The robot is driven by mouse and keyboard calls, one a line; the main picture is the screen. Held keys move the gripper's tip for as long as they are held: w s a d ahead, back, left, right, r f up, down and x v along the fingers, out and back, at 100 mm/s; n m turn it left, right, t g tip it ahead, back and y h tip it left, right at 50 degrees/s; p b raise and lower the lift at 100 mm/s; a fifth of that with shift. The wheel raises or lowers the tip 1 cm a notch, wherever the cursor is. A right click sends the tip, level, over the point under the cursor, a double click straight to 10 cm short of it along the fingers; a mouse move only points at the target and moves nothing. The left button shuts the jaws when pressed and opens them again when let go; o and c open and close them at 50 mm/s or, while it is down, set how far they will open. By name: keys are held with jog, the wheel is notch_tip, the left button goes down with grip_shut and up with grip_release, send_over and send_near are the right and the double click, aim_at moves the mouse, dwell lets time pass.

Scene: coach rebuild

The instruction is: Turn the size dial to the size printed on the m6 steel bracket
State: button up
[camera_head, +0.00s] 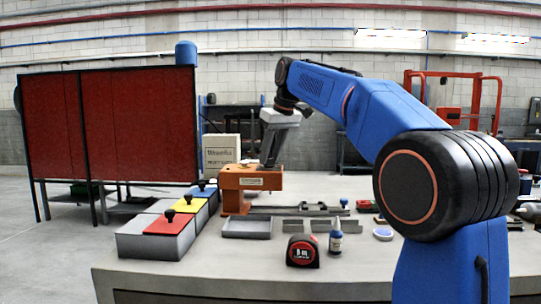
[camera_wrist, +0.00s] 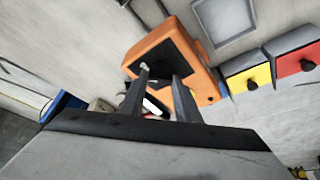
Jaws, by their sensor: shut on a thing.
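An orange device (camera_head: 238,180) with a pale label stands on the workbench; it also shows in the wrist view (camera_wrist: 198,75) with a black face. My gripper (camera_head: 268,164) reaches down at the device's top right. In the wrist view, my gripper's two fingers (camera_wrist: 161,75) are at the black face and shut on what seems to be the size dial, which is mostly hidden between them. The dial's marking cannot be read. Grey metal pieces (camera_head: 306,226) lie on the bench, but I cannot tell which is the m6 steel bracket, and no printed size is legible.
Grey boxes with red (camera_head: 170,223), yellow (camera_head: 187,206) and blue lids stand left of the device. A grey tray (camera_head: 247,235), a red-black tape measure (camera_head: 302,251) and a blue bottle (camera_head: 336,237) are in front. A cardboard box (camera_head: 221,152) stands behind.

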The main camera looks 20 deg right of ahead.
jog(key=n, duration=0.2)
jog(key=n+g+y, duration=0.1)
jog(key=shift+w+d+n, duration=0.15)
jog(key=shift+n, duration=0.25)
jog(key=shift+w+n+g+y, duration=0.1)
jog(key=shift+n+g+y, duration=0.3)
jog(key=shift+n, duration=0.9)
jog(key=shift+n+g+y, duration=0.3)
jog(key=shift+n+g, duration=0.2)
jog(key=shift+n, duration=0.8)
jog(key=o, duration=1)
jog(key=shift+o, duration=0.2)
jog(key=shift+r, duration=0.1)
jog(key=w+v, duration=0.1)
jog(key=v, duration=0.6)
jog(key=shift+s+r, duration=0.2)
jog(key=shift+s, duration=0.35)
jog(key=shift+d, duration=0.1)
